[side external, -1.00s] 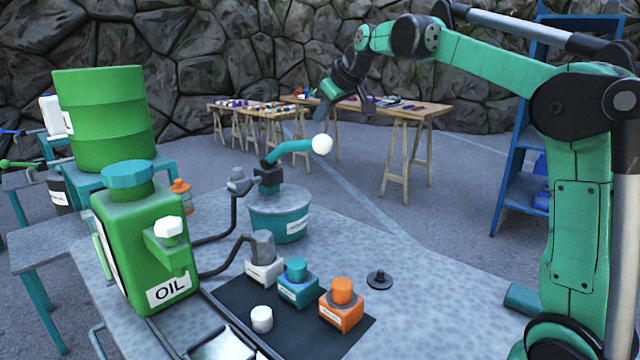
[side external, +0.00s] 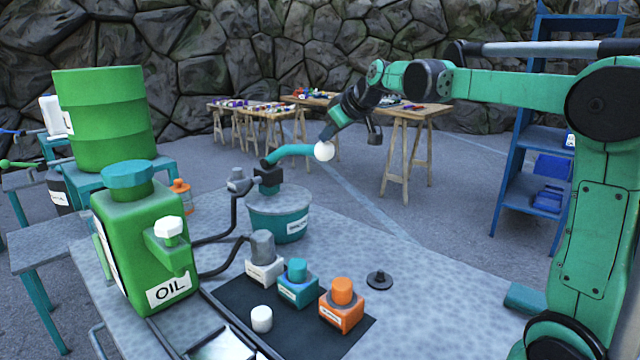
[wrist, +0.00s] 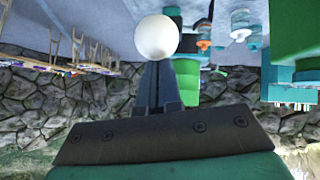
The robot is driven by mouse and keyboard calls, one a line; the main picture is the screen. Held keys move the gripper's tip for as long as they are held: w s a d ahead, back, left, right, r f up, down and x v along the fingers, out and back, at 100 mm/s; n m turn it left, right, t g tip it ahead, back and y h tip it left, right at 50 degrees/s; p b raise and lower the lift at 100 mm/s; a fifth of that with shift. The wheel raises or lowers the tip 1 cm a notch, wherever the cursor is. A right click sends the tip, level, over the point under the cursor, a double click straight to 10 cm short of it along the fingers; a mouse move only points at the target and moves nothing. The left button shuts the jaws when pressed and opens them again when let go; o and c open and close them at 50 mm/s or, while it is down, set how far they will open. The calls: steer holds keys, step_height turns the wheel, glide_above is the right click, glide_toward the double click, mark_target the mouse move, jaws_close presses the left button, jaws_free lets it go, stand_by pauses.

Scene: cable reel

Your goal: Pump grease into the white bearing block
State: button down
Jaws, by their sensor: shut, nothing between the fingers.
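The grease pump (side external: 279,222) is a teal tub with a grey lid, and its teal lever (side external: 290,152) ends in a white ball (side external: 324,152). The ball also shows in the wrist view (wrist: 157,37). My gripper (side external: 327,137) is shut and empty, its tips right at the top of the ball; contact cannot be told for sure. The shut fingers show behind the ball in the wrist view (wrist: 154,82). The white bearing block (side external: 264,271) stands on the dark mat, with a grey fitting on top and a black hose (side external: 228,266) running to it.
A teal block (side external: 298,290) and an orange block (side external: 341,312) stand beside the white one. A small white cap (side external: 262,319) lies in front. The green oil can (side external: 145,245) stands at left. A black knobbed disc (side external: 379,280) sits on the otherwise clear right side of the table.

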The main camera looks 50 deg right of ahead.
step_height(320, 180, down, 14)
steer(key=s+t, duration=0.2)
steer(key=t, duration=0.1)
steer(key=shift+s+f, duration=0.15)
steer(key=shift+s, duration=0.05)
stand_by(0.5)
steer(key=f+v, duration=0.1)
steer(key=v, duration=1.2)
steer(key=shift+s+a+f, duration=0.25)
steer(key=shift+s+a, duration=0.05)
steer(key=shift+s, duration=0.15)
